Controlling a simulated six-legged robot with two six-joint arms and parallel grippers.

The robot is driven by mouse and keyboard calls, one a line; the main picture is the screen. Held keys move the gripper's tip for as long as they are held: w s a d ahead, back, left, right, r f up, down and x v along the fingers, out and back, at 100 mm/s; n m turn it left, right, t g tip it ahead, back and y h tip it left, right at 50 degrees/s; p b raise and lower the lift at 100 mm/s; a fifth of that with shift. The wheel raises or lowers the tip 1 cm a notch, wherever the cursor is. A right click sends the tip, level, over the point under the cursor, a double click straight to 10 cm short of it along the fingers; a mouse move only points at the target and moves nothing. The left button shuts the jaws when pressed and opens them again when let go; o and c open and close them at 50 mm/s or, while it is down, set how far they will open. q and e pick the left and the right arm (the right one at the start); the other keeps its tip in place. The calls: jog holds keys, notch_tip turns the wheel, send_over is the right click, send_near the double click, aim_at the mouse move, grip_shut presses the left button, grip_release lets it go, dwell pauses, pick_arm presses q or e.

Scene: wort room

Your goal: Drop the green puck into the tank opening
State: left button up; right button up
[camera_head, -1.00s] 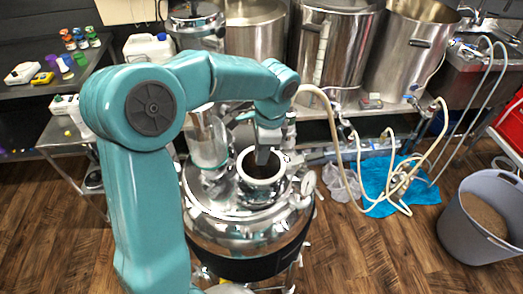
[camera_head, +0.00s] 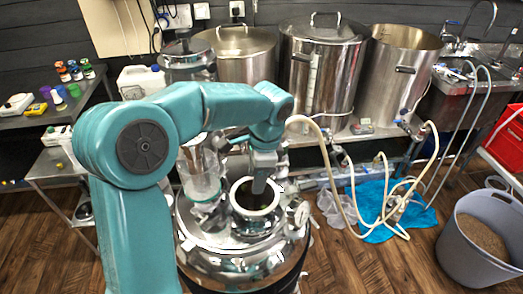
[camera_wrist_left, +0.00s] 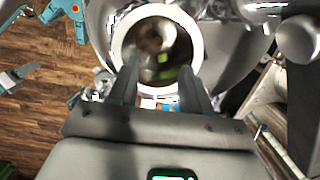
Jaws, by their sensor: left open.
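The steel tank (camera_head: 215,240) has a round opening with a pale ring rim (camera_head: 237,206), which shows large in the wrist view (camera_wrist_left: 198,45). My left gripper (camera_head: 259,188) points down at this opening. In the wrist view its two fingers are apart, with their tips (camera_wrist_left: 159,70) over the ring, and no solid object shows between them. A blurred green patch (camera_wrist_left: 165,75) shows inside the opening; I cannot tell whether it is the green puck or a reflection. My right gripper does not show clearly in either view.
Tall steel kettles (camera_head: 322,70) stand on a bench behind the tank. A beige hose (camera_head: 342,190) loops over a blue cloth (camera_head: 375,205) at right. A grey bin (camera_head: 480,245) stands front right. A dark table (camera_head: 40,118) at left holds small items.

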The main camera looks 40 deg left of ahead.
pick_arm(q)
notch_tip(320, 180, up, 14)
jog(key=w+d, duration=0.1)
jog(key=shift+w+d+p, duration=0.2)
jog(key=shift+w+p, duration=0.2)
jog(key=shift+p, duration=0.05)
jog(key=shift+f, duration=0.1)
jog(key=shift+s, duration=0.1)
